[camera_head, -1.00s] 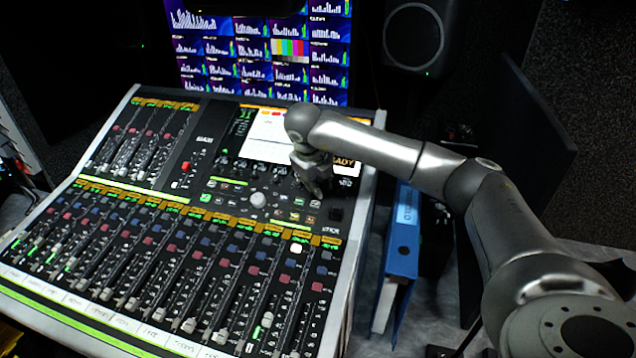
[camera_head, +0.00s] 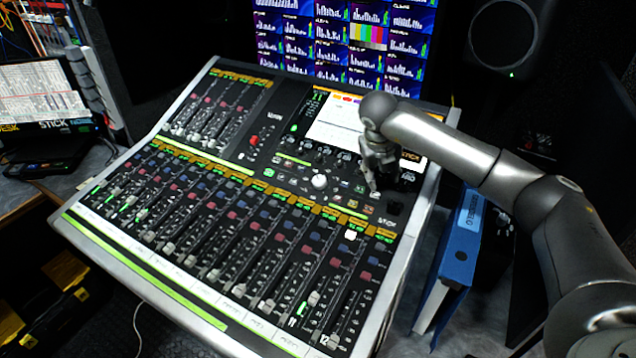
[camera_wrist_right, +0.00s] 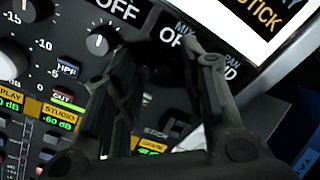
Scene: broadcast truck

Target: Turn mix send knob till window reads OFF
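My right gripper (camera_head: 373,190) points down at the upper right of the mixing console (camera_head: 262,332), just below its screen. In the right wrist view its two dark fingers (camera_wrist_right: 160,95) stand apart with no object clearly gripped. A window labelled MIX (camera_wrist_right: 172,40) shows "OF" at its left, with the rest cut by a finger. A dark shape lies between the fingers; I cannot tell whether it is the mix send knob. A grey knob with a white pointer (camera_wrist_right: 100,42) sits left of the fingers, under a window reading OFF (camera_wrist_right: 118,10). My left gripper is out of view.
The lit console screen (camera_head: 345,125) is just beyond the gripper. A white knob (camera_head: 319,181) and rows of faders lie left of it and below. A blue binder (camera_head: 458,255) stands to the right of the console, and a speaker (camera_head: 502,35) behind.

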